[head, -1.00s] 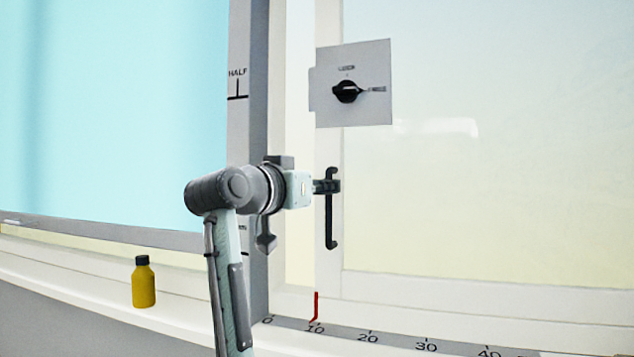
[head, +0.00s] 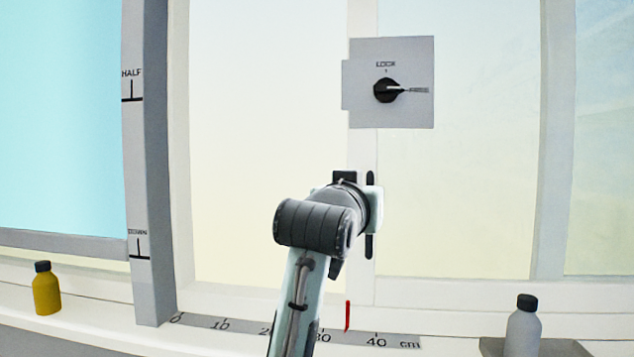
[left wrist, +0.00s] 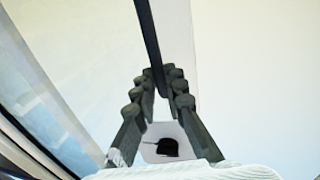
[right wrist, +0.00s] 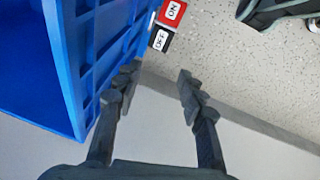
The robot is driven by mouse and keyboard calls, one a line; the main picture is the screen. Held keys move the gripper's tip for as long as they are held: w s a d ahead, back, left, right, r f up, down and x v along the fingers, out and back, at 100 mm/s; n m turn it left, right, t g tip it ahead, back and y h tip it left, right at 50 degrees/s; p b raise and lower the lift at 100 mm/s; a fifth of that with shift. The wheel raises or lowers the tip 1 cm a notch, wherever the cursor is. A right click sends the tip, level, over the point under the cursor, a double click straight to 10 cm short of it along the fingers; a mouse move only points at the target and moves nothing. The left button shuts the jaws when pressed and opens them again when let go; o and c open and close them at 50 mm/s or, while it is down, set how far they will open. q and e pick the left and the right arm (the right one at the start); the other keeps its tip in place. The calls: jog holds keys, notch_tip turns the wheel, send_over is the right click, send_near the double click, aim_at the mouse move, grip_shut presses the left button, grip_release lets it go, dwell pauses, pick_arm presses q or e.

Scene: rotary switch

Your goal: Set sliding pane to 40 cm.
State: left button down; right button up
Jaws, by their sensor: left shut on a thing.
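The sliding pane (head: 455,190) has a black vertical handle (head: 369,246) on its left frame. Its red pointer (head: 348,315) stands between the 30 and 40 marks of the cm scale (head: 225,324), about midway. My left gripper (head: 370,197) is at the handle, its fingers hidden behind my wrist in the head view. In the left wrist view my left gripper (left wrist: 160,82) is shut on the black handle bar (left wrist: 150,40). My right gripper (right wrist: 157,83) is open and empty, in the right wrist view only.
A grey plate with a black rotary knob (head: 387,90) marked LOCK is above the handle. A yellow bottle (head: 46,290) and a grey bottle (head: 523,328) stand at the sill's ends. A blue crate (right wrist: 85,60) is close left of my right gripper.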

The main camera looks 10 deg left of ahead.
aim_at(408, 192)
pick_arm(q)
jog(key=d, duration=0.5)
jog(key=shift+s+f+p, duration=0.1)
jog(key=shift+p, duration=0.25)
jog(key=shift+d, duration=0.55)
pick_arm(e)
jog(key=shift+s+d+f, duration=0.1)
jog(key=shift+s+f, duration=0.15)
jog(key=shift+f, duration=0.35)
jog(key=shift+s+d+f, duration=0.1)
jog(key=shift+s+f, duration=0.2)
jog(key=shift+f, duration=0.3)
jog(key=shift+s+f, duration=0.25)
jog(key=shift+f, duration=0.35)
pick_arm(q)
jog(key=c, duration=1.6)
grip_release()
jog(key=shift+s+a, duration=0.1)
jog(key=shift+s, duration=0.05)
jog(key=v, duration=1.1)
jog(key=shift+s+a, duration=0.15)
jog(key=shift+s, duration=0.2)
